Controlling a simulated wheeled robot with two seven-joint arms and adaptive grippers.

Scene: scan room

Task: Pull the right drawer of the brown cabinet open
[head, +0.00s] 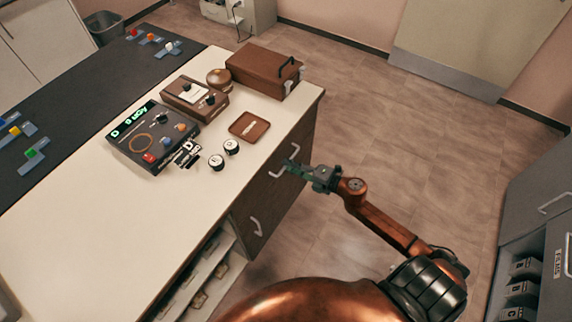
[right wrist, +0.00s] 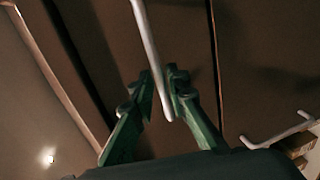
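The brown cabinet (head: 262,195) is under the light counter. Its right drawer has a pale bar handle (head: 277,172), and a second handle (head: 257,227) sits on the front further left. The drawer front (right wrist: 180,35) looks about flush in the head view; a small gap would be hard to see. My left gripper is out of view.
The counter (head: 100,240) holds a brown case (head: 262,72), a small brown tray (head: 249,127), two round dials (head: 224,154) and a control box (head: 140,145). Open floor (head: 390,130) lies right of the cabinet. A grey cabinet (head: 535,205) stands at the far right.

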